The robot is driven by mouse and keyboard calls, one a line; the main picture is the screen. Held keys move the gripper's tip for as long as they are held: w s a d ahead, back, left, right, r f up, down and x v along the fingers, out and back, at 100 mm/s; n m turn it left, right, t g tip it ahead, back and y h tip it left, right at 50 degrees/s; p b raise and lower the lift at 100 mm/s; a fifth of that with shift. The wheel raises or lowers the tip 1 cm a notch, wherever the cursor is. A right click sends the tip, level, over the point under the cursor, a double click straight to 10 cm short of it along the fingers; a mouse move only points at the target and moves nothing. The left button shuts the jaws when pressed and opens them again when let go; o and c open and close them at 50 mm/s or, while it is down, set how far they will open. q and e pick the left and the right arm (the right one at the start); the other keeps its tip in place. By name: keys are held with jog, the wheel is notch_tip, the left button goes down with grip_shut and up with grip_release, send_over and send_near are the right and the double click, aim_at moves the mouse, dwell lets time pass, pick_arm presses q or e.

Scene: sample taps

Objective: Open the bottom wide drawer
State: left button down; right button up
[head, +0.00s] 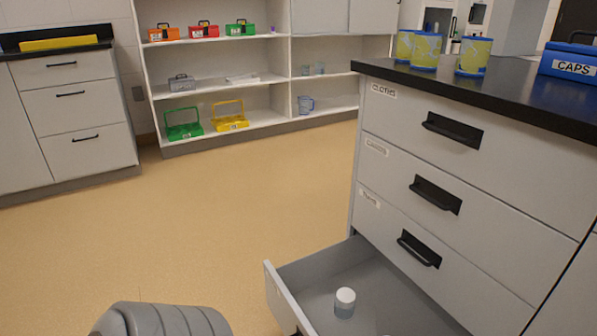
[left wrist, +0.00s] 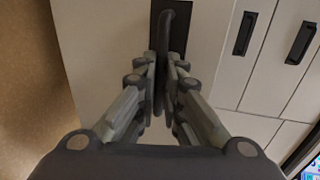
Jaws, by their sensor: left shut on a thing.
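The bottom wide drawer (head: 284,299) of the grey drawer unit is pulled out, in the lower middle of the head view. A small jar with a white lid (head: 345,302) stands inside it. That gripper is not visible in the head view. My right gripper is in neither view.
Three drawers above, the top one labelled CLOTHS (head: 384,90), are shut. Patterned cups (head: 425,52) and a blue CAPS box (head: 570,64) stand on the black worktop. Open floor (head: 200,225) lies left of the drawer. Shelves (head: 215,89) stand at the back.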

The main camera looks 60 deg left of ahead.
pick_arm(q)
jog(key=c, duration=1.7)
grip_release()
jog(key=v, duration=1.2)
